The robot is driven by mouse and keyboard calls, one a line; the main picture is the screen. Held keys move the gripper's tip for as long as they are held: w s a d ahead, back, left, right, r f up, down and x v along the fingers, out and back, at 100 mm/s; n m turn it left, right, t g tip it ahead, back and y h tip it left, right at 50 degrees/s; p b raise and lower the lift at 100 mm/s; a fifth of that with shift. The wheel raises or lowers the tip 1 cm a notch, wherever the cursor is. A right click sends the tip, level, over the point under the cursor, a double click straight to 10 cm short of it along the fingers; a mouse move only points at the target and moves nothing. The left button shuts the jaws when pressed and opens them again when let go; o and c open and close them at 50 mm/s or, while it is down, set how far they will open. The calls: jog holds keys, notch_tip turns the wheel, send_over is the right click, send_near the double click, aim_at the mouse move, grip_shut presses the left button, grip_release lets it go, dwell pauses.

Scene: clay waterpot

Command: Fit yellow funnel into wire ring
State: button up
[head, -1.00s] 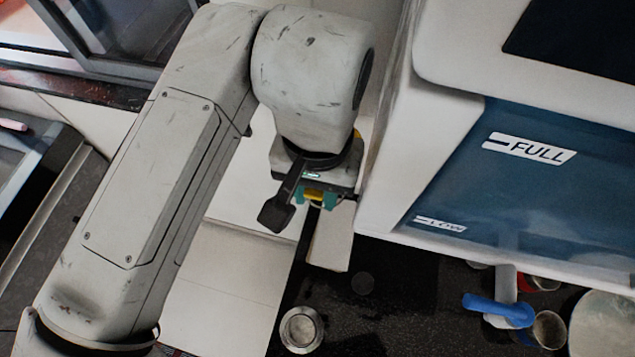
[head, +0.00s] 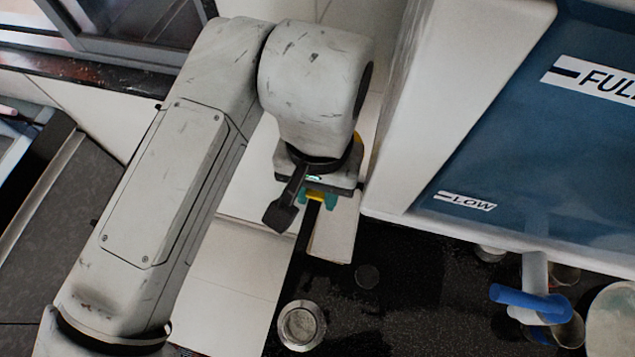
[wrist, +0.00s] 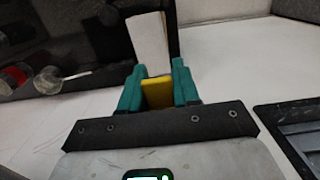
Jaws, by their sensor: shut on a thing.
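My gripper (head: 317,200) has teal fingers and points down over a pale ledge, left of the large dispenser. It is shut on a yellow piece (wrist: 157,92), which shows between the fingers in the wrist view. In the head view only a small bit of yellow shows there. I take this piece to be the yellow funnel, but its full shape is hidden by the fingers and wrist plate. I cannot make out the wire ring in either view.
A dispenser with a blue tank (head: 500,140) fills the right side, with a blue-handled tap (head: 528,301) below it. A round metal cup (head: 301,325) stands on the dark surface (head: 405,290). A pale block (wrist: 148,42) lies just beyond my fingers.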

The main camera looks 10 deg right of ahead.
jog(key=shift+f+b, duration=0.85)
jog(key=shift+f, duration=0.85)
jog(key=o, duration=1.1)
jog(key=shift+r, duration=0.1)
jog(key=r, duration=1)
jog(key=shift+w+d+r, duration=0.1)
jog(key=shift+w+r, duration=0.15)
jog(key=shift+r, duration=0.05)
